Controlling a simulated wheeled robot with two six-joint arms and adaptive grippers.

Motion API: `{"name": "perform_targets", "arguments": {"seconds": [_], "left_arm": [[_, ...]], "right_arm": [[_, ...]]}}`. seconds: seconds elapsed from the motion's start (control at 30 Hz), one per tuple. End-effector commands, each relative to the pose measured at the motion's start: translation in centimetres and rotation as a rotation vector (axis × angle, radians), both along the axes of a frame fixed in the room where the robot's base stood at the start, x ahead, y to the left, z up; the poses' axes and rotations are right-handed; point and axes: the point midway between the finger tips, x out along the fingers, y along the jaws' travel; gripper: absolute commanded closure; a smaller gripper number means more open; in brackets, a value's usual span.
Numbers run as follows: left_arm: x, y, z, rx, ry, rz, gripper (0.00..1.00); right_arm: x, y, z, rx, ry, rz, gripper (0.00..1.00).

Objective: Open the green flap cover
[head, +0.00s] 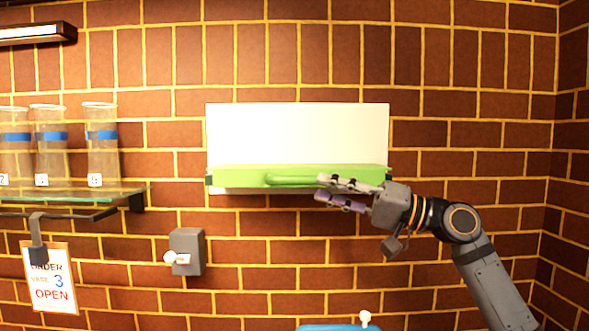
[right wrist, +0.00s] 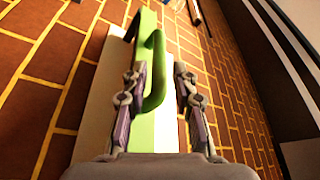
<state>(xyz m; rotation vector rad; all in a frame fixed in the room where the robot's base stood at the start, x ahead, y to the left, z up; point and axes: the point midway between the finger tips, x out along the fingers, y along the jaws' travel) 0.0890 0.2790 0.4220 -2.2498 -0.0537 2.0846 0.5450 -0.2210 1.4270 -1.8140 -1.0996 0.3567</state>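The green flap cover (head: 230,176) is a long bright green strip along the lower part of a white panel (head: 297,132) on the brick wall. Its rounded green handle (head: 290,180) runs along its front. My right gripper (head: 322,187) is at the right end of the handle, fingers pointing left. In the right wrist view my right gripper (right wrist: 159,76) has its fingers apart, with the curved handle (right wrist: 156,68) showing between them and gaps visible. I cannot tell if either finger touches it. How far the flap stands open is unclear. My left gripper is out of view.
Glass vases with blue bands (head: 102,140) stand on a glass shelf (head: 70,194) at left. A grey wall box with a white knob (head: 187,252) is below the panel's left. A blue object (head: 338,328) shows at the bottom edge.

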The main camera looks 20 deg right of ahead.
Motion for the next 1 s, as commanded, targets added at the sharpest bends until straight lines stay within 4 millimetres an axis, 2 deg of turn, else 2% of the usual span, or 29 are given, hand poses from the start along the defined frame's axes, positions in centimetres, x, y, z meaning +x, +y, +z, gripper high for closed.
{"name": "perform_targets", "arguments": {"seconds": [0.03, 0.1, 0.3, 0.5, 0.77, 0.97, 1.0], "left_arm": [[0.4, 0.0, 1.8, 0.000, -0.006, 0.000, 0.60], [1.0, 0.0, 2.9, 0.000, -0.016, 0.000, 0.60], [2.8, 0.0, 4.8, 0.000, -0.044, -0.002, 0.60], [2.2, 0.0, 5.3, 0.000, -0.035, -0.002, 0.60], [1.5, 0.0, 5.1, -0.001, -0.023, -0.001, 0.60], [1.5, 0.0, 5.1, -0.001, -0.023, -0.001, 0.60], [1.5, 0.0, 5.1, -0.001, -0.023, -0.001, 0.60]], "right_arm": [[0.5, 0.9, 1.2, 0.006, -0.001, 0.006, 0.72], [1.3, 2.1, 1.6, 0.007, 0.000, 0.006, 0.72], [3.2, 4.6, 1.8, 0.005, 0.001, 0.003, 0.72], [4.0, 5.8, 1.7, 0.002, 0.001, 0.000, 0.72], [4.1, 5.9, 1.5, -0.001, 0.001, -0.002, 0.72], [4.1, 5.8, 1.5, -0.001, 0.001, -0.002, 0.99], [4.1, 5.8, 1.5, -0.001, 0.001, -0.002, 1.00]]}}
